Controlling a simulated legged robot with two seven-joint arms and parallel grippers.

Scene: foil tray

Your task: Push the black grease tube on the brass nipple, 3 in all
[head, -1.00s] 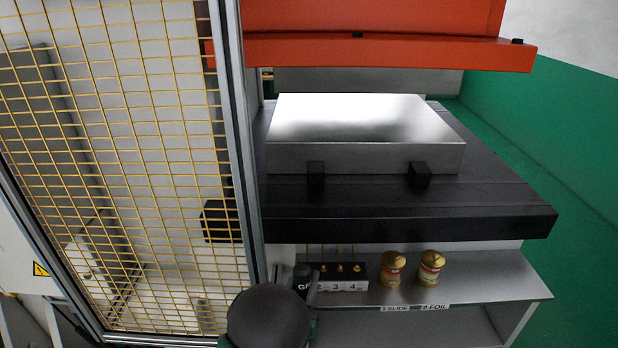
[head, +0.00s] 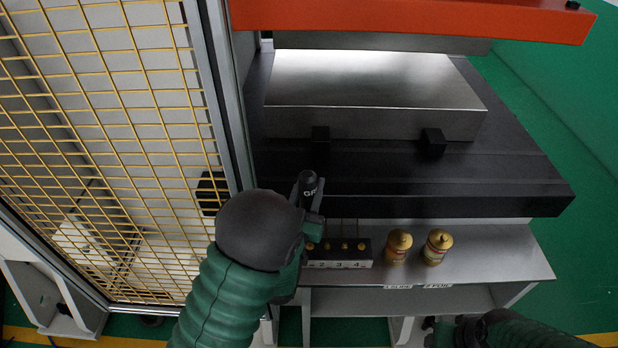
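The black press bed (head: 480,200) overhangs behind. A yellow mesh guard (head: 120,150) stands left.

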